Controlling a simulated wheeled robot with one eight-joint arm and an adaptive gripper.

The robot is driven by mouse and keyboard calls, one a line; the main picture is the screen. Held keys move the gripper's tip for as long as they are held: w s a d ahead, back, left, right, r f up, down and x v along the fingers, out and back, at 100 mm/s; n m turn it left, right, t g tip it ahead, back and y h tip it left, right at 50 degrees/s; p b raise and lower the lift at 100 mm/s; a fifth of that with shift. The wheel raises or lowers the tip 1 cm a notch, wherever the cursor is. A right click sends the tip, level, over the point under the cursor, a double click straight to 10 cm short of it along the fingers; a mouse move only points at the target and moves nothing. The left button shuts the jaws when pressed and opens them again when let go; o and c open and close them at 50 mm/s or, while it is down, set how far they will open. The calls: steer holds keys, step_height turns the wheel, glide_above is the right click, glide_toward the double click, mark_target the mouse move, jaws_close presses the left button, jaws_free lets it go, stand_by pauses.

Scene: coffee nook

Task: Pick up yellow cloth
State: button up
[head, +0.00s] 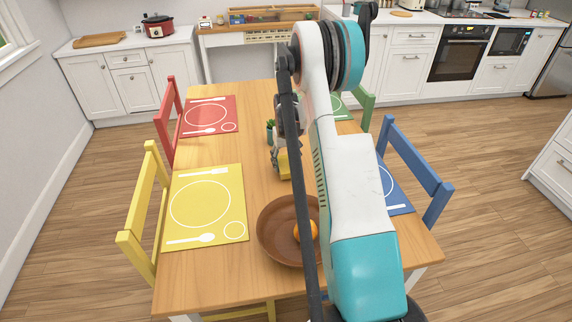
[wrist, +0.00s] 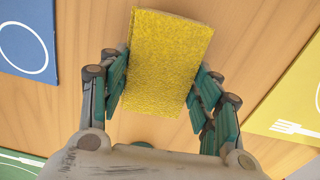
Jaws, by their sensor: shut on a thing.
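The yellow cloth (wrist: 165,55) looks like a thick, rough-textured rectangular block in the wrist view. My gripper (wrist: 163,85) has its teal-padded fingers against both sides of it, shut on it. In the head view the cloth (head: 284,166) shows as a small yellow patch under my gripper, over the middle of the wooden table (head: 250,115). My arm hides part of that area. I cannot tell whether the cloth touches the table or is just above it.
A brown bowl (head: 272,240) holding an orange fruit (head: 305,231) stands near the cloth. A small potted plant (head: 270,130) is close to my gripper. Yellow (head: 207,205), red (head: 209,116), blue (head: 398,195) and green (head: 345,108) placemats lie around the table, with chairs beside them.

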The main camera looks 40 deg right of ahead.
mark_target(286, 162)
step_height(286, 162, up, 18)
steer(key=p, duration=0.5)
steer(key=shift+r, duration=0.2)
